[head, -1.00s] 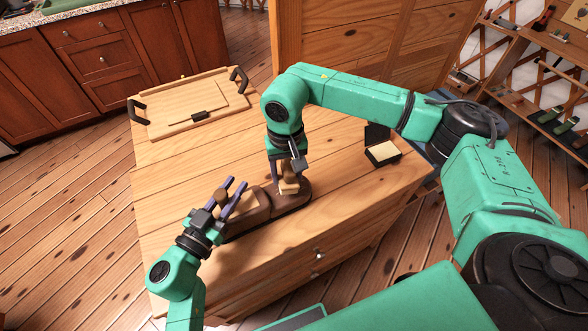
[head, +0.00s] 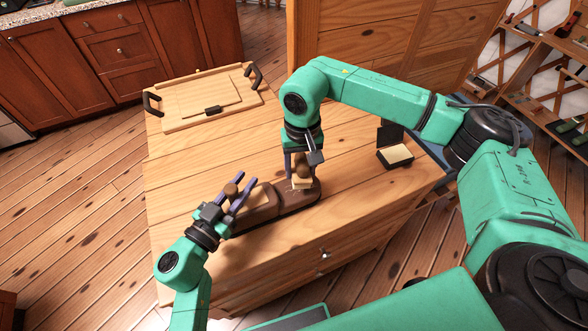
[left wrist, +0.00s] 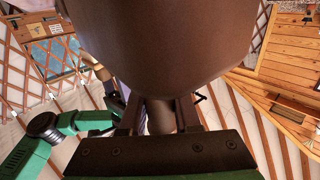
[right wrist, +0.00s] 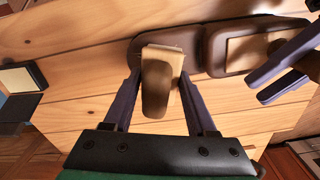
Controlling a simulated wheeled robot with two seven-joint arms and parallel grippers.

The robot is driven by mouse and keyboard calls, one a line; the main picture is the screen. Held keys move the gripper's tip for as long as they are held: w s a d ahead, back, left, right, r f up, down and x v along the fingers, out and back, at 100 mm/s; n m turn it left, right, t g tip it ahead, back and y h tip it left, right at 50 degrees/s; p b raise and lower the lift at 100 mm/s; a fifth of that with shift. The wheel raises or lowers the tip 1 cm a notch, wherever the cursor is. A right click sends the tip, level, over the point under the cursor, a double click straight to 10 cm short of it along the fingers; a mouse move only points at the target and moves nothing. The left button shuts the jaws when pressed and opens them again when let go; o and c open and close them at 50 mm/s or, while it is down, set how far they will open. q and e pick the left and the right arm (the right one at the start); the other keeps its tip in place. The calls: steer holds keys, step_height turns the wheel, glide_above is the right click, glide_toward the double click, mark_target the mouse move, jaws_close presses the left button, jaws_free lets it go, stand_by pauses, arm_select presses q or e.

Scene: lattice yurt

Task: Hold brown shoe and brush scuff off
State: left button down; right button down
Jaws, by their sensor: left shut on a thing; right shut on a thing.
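The brown shoe (head: 262,214) lies flat on the wooden cabinet top near its front edge. In the right wrist view the shoe (right wrist: 213,50) runs along the top. My left gripper (head: 238,186) is shut on a round brown part at the shoe's left end; the shoe fills much of the left wrist view (left wrist: 160,45). My right gripper (head: 301,162) points down, shut on the brush (head: 302,183), a pale tan block with a brown grip (right wrist: 157,88). The brush sits over the shoe's right end. A faint pale mark shows beside it; its extent is hard to tell.
A wooden tray (head: 180,119) with black handles stands at the back left of the cabinet top (head: 215,155). An open black box (head: 397,156) with a pale pad is at the right. The middle is clear; my right arm spans above it.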

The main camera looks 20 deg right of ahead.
steer(key=shift+w+d, duration=0.15)
steer(key=shift+d, duration=0.8)
steer(key=shift+w+d, duration=0.15)
steer(key=shift+d, duration=0.75)
steer(key=shift+s+a+r, duration=0.1)
steer(key=shift+s+a, duration=0.1)
steer(key=shift+a, duration=1.1)
steer(key=shift+s+a+r, duration=0.15)
steer(key=shift+s+a, duration=0.05)
steer(key=shift+a, duration=1.1)
steer(key=shift+s+a+r, duration=0.1)
steer(key=shift+s+a, duration=0.1)
steer(key=shift+a, duration=1.1)
step_height(320, 180, up, 6)
step_height(320, 180, up, 3)
